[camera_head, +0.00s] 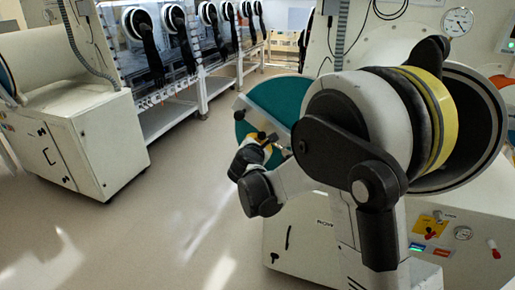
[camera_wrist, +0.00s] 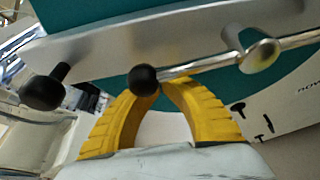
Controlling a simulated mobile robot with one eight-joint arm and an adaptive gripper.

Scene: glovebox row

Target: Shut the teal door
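The teal door (camera_head: 275,104) is a round teal panel with a pale grey crossbar, standing swung away from the round chamber opening (camera_head: 478,125). I see nothing clearly held; contact cannot be told. The gripper (camera_head: 265,150) is in front of the door in the head view.
Another white unit (camera_head: 75,130) stands at the left. A row of gloveboxes with black gloves (camera_head: 150,50) runs along the back. The pale floor (camera_head: 180,210) between is clear.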

